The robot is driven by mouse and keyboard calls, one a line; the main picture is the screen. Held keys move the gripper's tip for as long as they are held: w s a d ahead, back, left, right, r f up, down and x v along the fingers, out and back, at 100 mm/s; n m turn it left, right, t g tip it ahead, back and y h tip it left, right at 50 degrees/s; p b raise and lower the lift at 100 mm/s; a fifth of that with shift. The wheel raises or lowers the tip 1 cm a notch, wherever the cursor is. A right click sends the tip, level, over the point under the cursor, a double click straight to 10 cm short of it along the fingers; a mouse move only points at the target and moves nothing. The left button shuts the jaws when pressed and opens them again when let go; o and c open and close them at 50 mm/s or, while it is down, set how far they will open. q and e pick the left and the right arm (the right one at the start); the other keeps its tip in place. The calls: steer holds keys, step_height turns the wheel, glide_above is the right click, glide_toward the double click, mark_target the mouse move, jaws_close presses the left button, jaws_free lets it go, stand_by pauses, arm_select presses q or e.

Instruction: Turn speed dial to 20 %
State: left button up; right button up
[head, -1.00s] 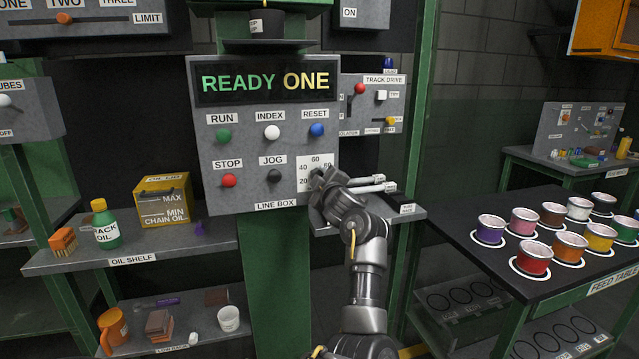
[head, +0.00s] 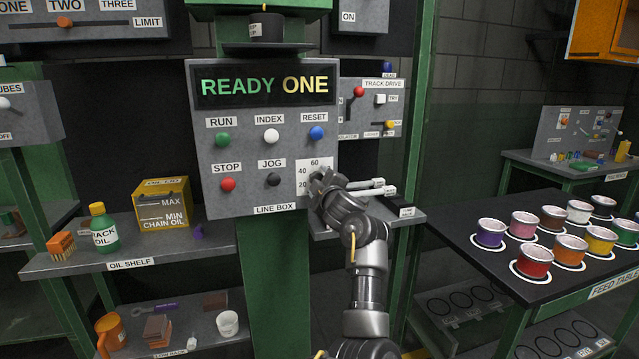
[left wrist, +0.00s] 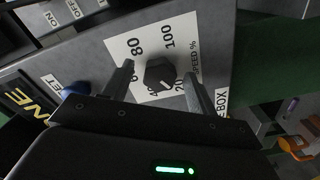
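The speed dial (left wrist: 160,73) is a dark knob on a white scale plate (left wrist: 122,46) marked with numbers up to 100 and "SPEED %". A small pale mark on the knob faces the lower right, towards the 40 and 20 side; I cannot tell the exact reading. In the head view the scale plate (head: 303,168) is on the lower right of the line box (head: 240,200), and my left gripper (head: 324,182) hides the knob. In the left wrist view the fingers of my left gripper (left wrist: 158,80) stand open on either side of the knob, with gaps showing. My right gripper is not in view.
Left of the dial are the black JOG (head: 273,180) and red STOP (head: 228,184) buttons; the blue RESET button (head: 317,133) is above. A track drive panel (head: 375,105) is behind to the right. The feed table (head: 465,215) with several paint-coloured pots stands at right.

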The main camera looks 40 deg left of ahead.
arm_select(q)
steer(key=shift+r, duration=0.6)
steer(key=r, duration=0.2)
steer(key=s+r, duration=0.1)
steer(key=r, duration=0.1)
steer(key=shift+s+d+r, duration=0.15)
steer(key=shift+s+d, duration=0.05)
steer(key=s+d+r, duration=0.7)
steer(key=s+d, duration=0.1)
steer(key=s, duration=0.1)
steer(key=shift+s+r, duration=0.25)
steer(key=shift+s, duration=0.15)
